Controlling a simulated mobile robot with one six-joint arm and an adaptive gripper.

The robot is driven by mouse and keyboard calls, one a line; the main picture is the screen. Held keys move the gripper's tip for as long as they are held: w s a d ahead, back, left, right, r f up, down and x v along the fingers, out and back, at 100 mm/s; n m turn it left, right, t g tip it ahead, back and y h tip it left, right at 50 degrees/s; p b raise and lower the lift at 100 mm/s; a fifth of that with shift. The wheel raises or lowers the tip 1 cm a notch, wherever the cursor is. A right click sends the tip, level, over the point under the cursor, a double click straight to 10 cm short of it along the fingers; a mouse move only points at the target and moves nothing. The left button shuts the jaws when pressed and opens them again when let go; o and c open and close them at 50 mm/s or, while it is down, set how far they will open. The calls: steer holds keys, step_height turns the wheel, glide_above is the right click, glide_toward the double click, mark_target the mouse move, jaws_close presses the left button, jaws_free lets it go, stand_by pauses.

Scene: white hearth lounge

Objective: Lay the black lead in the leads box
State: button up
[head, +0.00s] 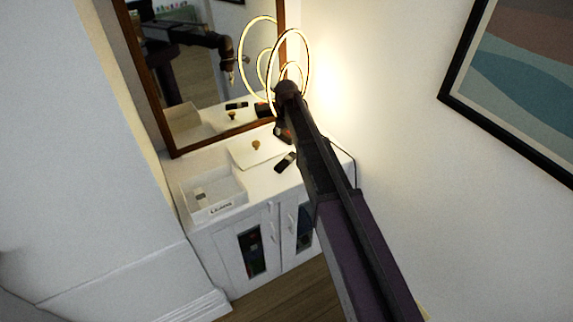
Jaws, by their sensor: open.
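A small dark item (285,162) with a pale patch, which looks like the black lead, lies on the white cabinet top beside the flat lid. The leads box (213,209) is a low, open white box with a label on its front, at the left end of the cabinet. My arm hides part of the gripper and the right part of the cabinet top.
A flat white lid (242,152) with a brass knob (256,145) lies between the box and the dark item. A framed mirror (195,80) stands behind, reflecting my arm. A glowing ring lamp (247,50) is close to my wrist. A picture (520,85) hangs at right.

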steer(key=b, duration=0.6)
glide_above(286, 160)
steer(key=shift+w+f, duration=0.1)
steer(key=shift+f, duration=3.4)
steer(key=shift+f, duration=0.1)
steer(key=shift+f+b, duration=2.5)
steer(key=shift+b, duration=0.3)
jaws_close()
